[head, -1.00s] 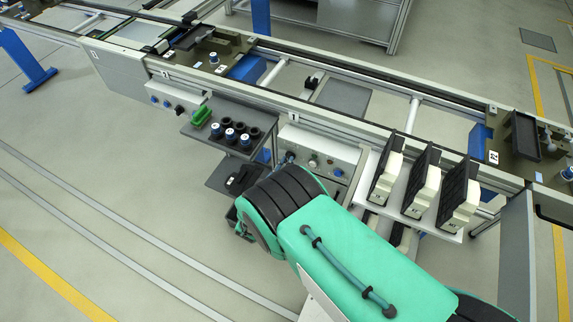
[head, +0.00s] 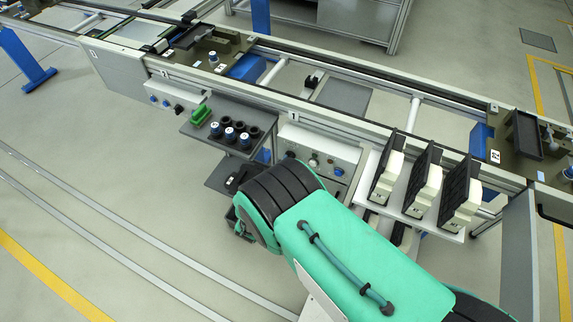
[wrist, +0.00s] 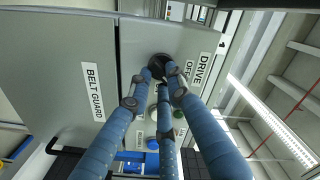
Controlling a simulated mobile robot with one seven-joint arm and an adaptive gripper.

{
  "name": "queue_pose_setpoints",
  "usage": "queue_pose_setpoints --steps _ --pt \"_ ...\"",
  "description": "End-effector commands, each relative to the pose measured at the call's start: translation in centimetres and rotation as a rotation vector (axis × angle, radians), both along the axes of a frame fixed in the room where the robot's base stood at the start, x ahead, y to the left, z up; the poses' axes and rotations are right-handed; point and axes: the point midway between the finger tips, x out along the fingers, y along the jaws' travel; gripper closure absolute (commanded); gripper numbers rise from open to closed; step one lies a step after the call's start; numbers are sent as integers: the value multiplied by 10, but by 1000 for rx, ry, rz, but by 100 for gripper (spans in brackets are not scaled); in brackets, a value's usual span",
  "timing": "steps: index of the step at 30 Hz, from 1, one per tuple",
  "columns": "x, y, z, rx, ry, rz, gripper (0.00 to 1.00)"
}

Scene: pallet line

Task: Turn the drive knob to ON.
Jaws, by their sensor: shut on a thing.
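The drive knob (wrist: 159,63) is a dark round knob on a grey panel beside a white DRIVE label (wrist: 203,69), with the word OFF showing near it. My gripper (wrist: 163,74), with blue fingers, is shut on the knob in the wrist view. The fingers cover part of the knob, so I cannot tell where it points.
A BELT GUARD label (wrist: 93,91) is left of the knob. A blue button (wrist: 152,143) lies below it. In the head view a dark shelf with several cups (head: 187,128) stands left of the panel, and a white rack (head: 436,228) with black-and-cream parts is close on the right.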

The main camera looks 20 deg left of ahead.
Motion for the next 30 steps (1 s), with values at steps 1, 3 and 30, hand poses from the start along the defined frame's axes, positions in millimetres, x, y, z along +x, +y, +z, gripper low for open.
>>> queue_pose_setpoints --steps 1,3,30 --pt "0 0 -1 43 0 0 100" --pt "0 0 -1 109 0 0 100" --pt "0 2 -4 835 0 -2 100"
